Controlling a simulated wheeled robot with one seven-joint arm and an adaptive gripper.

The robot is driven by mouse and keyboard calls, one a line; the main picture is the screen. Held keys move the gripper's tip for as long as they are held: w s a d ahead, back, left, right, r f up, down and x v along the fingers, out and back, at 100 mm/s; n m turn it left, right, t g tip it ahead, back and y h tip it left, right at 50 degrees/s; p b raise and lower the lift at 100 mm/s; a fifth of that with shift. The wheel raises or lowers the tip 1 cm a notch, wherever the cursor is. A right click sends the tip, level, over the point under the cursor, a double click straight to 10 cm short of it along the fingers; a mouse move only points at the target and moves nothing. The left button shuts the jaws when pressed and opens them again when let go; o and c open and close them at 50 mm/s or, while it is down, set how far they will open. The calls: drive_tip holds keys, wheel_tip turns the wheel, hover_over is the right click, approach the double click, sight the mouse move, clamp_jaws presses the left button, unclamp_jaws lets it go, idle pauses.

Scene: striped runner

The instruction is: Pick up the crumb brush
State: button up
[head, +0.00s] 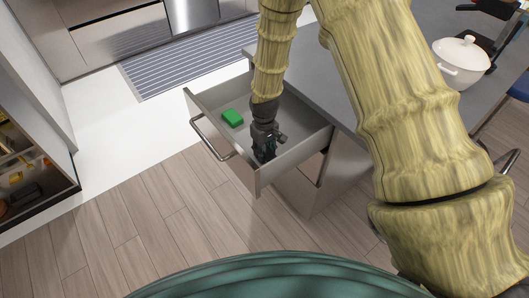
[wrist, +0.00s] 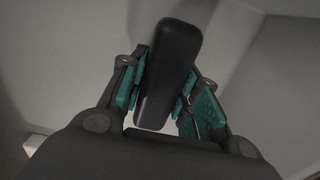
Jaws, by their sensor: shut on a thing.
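A dark, bar-shaped object, which I take for the crumb brush (wrist: 168,70), lies between the teal finger pads of my gripper (wrist: 160,88) in the wrist view. Both pads press against its sides, so my gripper is shut on it. Its bristles cannot be made out. In the head view my gripper (head: 265,150) points down inside the open drawer (head: 223,152), near its front right part. The brush cannot be told apart from the dark fingers there. Whether it touches the drawer floor is unclear.
A green block (head: 232,117) lies in the drawer to the left of my gripper. The drawer walls stand close around it. A grey counter (head: 330,85) with a white lidded pot (head: 461,62) is at the right. Wooden floor (head: 150,225) is clear in front.

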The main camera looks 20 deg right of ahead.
drive_tip(key=shift+r+b, duration=0.8)
drive_tip(key=shift+r, duration=4)
drive_tip(key=shift+o, duration=1.1)
drive_tip(key=shift+c, duration=0.4)
